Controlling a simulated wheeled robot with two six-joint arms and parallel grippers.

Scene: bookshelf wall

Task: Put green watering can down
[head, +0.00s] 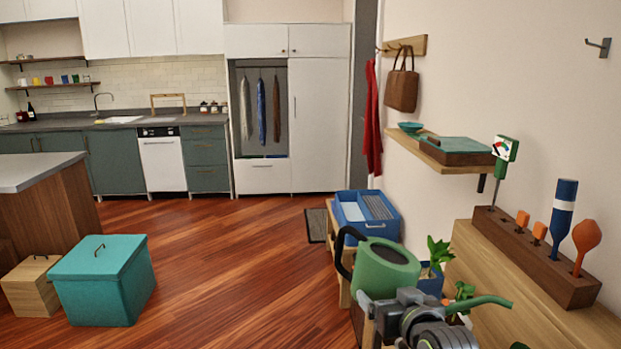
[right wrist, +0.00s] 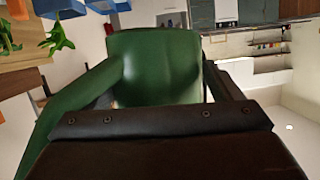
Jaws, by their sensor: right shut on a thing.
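The green watering can (head: 386,267) is upright in the head view, at the lower right, with a black handle on its left and a green spout reaching right. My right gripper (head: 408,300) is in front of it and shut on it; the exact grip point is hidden. In the right wrist view the can's green body (right wrist: 160,70) fills the middle, just beyond the dark gripper (right wrist: 160,122). Whether the can's base touches anything below is hidden. My left gripper is not in view.
Potted plants (head: 437,256) stand right behind the can. A blue crate (head: 352,212) sits on a low wooden stand beyond it. A wooden ledge (head: 480,262) with a tool rack (head: 545,262) is at right. A teal box (head: 102,285) is on the open floor at left.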

